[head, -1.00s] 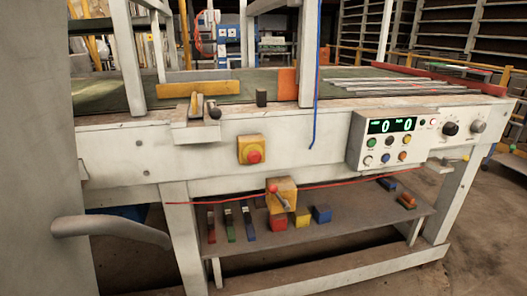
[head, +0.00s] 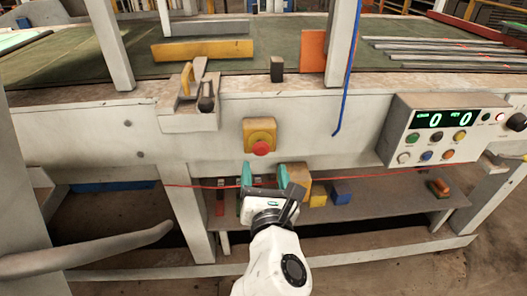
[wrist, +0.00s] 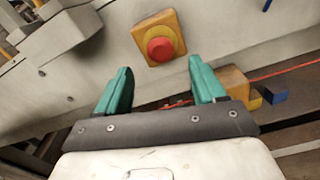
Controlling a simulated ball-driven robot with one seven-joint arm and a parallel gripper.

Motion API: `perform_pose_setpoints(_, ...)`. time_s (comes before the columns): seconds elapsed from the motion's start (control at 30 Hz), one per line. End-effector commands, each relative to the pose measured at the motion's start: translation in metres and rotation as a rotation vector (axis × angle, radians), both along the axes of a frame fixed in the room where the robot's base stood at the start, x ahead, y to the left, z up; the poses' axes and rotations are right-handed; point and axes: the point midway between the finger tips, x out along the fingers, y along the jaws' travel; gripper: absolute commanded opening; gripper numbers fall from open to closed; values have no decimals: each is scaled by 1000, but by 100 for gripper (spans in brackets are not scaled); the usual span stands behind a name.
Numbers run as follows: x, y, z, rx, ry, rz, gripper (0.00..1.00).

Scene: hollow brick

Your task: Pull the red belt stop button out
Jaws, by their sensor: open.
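The red belt stop button (head: 261,147) sits on a yellow square box (head: 258,130) on the machine's pale front panel. In the wrist view the red button (wrist: 160,50) shows above and between my fingertips, on its yellow plate (wrist: 170,24). My gripper (head: 264,174) is in front of the panel, just below the button in the head view. Its two teal fingers are apart and empty, and it also shows in the wrist view (wrist: 160,78). The fingers do not touch the button.
A control box (head: 443,130) with green digits is on the right of the panel. A red cord (head: 385,176) runs along below the panel. Blocks, including a blue one (head: 341,192), lie on the lower shelf (head: 405,207). A curved handle (head: 95,247) is at lower left.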

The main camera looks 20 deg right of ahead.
Motion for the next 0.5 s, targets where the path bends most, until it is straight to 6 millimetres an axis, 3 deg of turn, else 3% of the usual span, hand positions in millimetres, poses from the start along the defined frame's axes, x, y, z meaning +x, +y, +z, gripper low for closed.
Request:
perform_pose_setpoints(0.23,42,-14,0,2,0,-1,69)
perform_pose_setpoints(0.5,62,-20,0,3,0,0,69)
